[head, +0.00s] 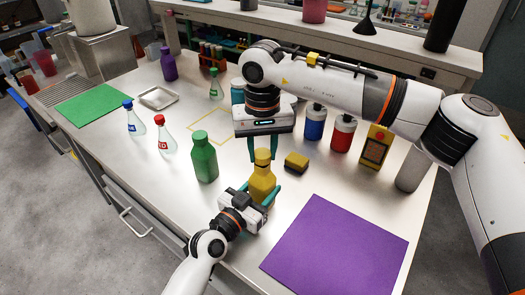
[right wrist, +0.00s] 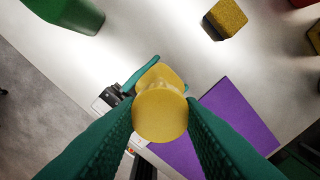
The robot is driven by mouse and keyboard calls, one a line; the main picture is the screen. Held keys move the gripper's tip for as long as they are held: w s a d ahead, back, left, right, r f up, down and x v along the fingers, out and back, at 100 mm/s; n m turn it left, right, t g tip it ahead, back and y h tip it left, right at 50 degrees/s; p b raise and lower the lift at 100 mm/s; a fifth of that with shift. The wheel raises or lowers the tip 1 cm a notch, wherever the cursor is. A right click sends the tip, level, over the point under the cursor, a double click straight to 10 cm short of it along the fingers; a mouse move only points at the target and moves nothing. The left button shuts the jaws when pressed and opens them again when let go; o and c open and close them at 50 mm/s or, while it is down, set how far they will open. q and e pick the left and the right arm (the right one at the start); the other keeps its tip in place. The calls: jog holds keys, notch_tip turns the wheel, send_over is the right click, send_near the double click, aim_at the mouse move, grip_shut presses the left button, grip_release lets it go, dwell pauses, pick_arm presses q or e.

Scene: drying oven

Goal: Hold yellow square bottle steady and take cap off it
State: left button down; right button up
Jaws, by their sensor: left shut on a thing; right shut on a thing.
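The yellow square bottle (head: 261,187) stands upright on the table near its front edge. My left gripper (head: 258,196) is shut around the bottle's body from the front; it also shows in the right wrist view (right wrist: 128,86) below the cap. The yellow cap (head: 262,157) is at the top of the bottle, and in the right wrist view the cap (right wrist: 160,116) appears as a round disc over the neck. My right gripper (head: 263,152) points down from above and is shut on the cap, with one green finger on each side. Whether the cap has turned cannot be told.
A green bottle (head: 204,158) stands left of the yellow bottle. A yellow and dark sponge (head: 296,163) lies close on its right. A purple mat (head: 338,244) covers the front right. Blue (head: 314,124) and red (head: 342,134) bottles stand behind.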

aim_at(263, 153)
jog(key=shift+r, duration=2)
pick_arm(q)
jog(key=c, duration=0.5)
grip_release()
